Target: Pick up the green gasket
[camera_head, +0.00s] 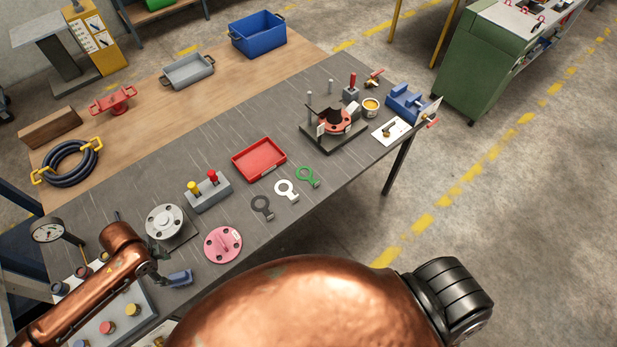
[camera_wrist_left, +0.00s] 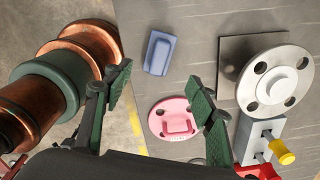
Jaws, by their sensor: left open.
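The green gasket (camera_head: 313,183), a flat ring with a short tab, lies on the grey table near its front edge. It is at the right end of a row with a white gasket (camera_head: 293,197) and a dark grey gasket (camera_head: 268,215). My left gripper (camera_head: 152,270) is over the table's left front part, well left of the green gasket. In the left wrist view its fingers (camera_wrist_left: 160,80) are apart with nothing held between them. The green gasket does not show in that view. My right gripper is out of view.
A pink flange (camera_head: 223,245), a grey flange (camera_head: 165,222) and a grey block with red and yellow knobs (camera_head: 208,193) stand between my left gripper and the gaskets. A red tray (camera_head: 259,159) lies behind the gaskets. A blue block (camera_head: 180,278) lies near the gripper.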

